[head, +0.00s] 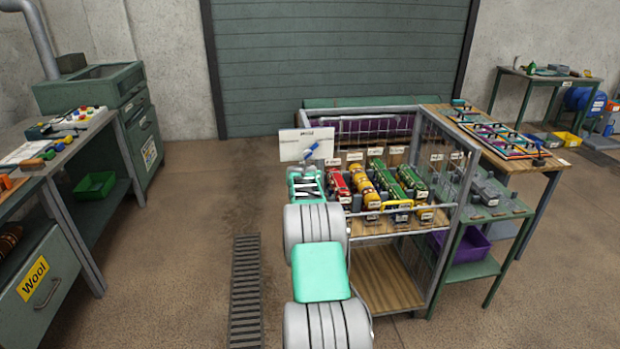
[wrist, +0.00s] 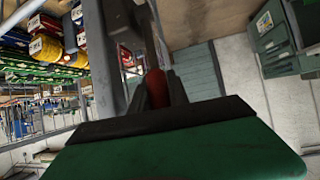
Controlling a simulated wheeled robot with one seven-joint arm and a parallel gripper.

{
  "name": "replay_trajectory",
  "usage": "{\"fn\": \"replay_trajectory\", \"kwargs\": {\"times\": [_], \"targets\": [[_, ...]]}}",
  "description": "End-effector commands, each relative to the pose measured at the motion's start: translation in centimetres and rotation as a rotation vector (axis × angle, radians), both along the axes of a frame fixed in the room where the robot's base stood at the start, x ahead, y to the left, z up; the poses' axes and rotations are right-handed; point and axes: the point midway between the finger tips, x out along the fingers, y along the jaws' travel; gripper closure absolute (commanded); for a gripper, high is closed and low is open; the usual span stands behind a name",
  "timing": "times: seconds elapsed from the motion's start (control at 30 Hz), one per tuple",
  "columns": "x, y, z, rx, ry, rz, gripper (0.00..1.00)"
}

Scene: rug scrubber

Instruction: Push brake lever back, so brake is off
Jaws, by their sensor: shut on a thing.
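My gripper (wrist: 158,78) shows in the wrist view with its dark fingers on either side of a red grip (wrist: 156,92), which looks like the brake lever's handle. The fingers are shut on it. A grey metal post stands close beside the fingers, on the left in that view. In the head view my wrist is at the left front corner of the wire-sided cart (head: 440,262). There the lever and my fingertips are hidden or too small to make out.
The cart's upper shelf holds several red, yellow and green machines (head: 363,185). A white sign (head: 305,145) stands at its left corner. A wooden-topped table (head: 540,166) adjoins on the right. A workbench (head: 62,150) stands on the left. The floor between bench and cart is clear, with a grate (head: 246,290).

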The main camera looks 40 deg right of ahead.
Motion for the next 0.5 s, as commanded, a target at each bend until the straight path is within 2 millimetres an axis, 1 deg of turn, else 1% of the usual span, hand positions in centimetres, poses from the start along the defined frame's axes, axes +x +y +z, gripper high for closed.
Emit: {"fn": "replay_trajectory", "kwargs": {"times": [0.03, 0.27, 0.3, 0.4, 0.5], "targets": [[-0.01, -0.17, 0.26, -0.004, -0.003, -0.003, 1.00], [0.06, -0.08, 0.30, -0.005, -0.005, -0.003, 1.00], [0.07, -0.06, 0.31, -0.005, -0.005, -0.002, 0.76], [0.09, -0.01, 0.26, -0.004, -0.005, -0.001, 0.70], [0.12, 0.06, 0.20, -0.003, -0.004, 0.000, 0.70]]}}
